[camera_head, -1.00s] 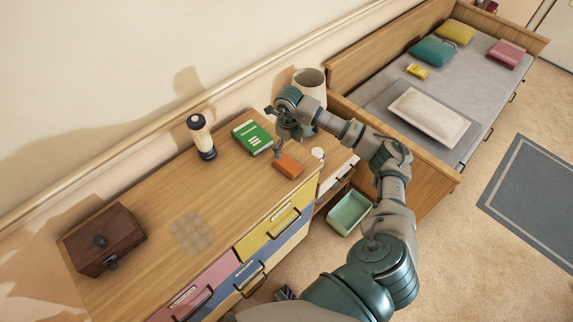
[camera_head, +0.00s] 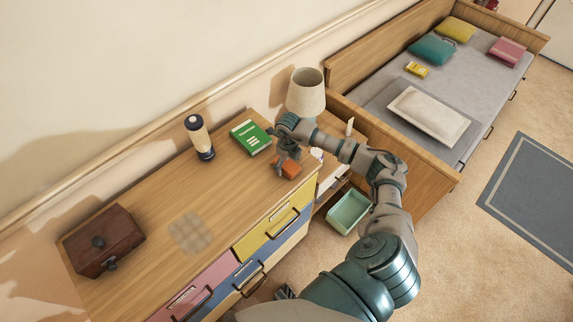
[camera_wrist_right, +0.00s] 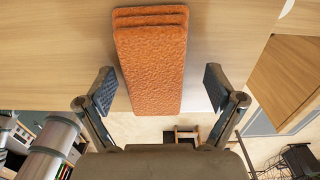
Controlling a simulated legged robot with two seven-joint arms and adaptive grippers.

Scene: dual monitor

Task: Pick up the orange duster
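The orange duster (camera_head: 292,169) lies on the front right part of the wooden desk top. My right gripper (camera_head: 282,166) is low at the duster and hides part of it in the head view. In the right wrist view, the duster (camera_wrist_right: 152,62) reaches between the two open fingers of the gripper (camera_wrist_right: 160,90). The left finger is close to the duster's side, and a wider gap shows at the right finger. A small dark part at the bottom edge of the head view may be my left gripper (camera_head: 285,292); its fingers are not clear.
A green book (camera_head: 251,137) lies just behind the duster. A lampshade (camera_head: 306,93) stands behind my right arm.

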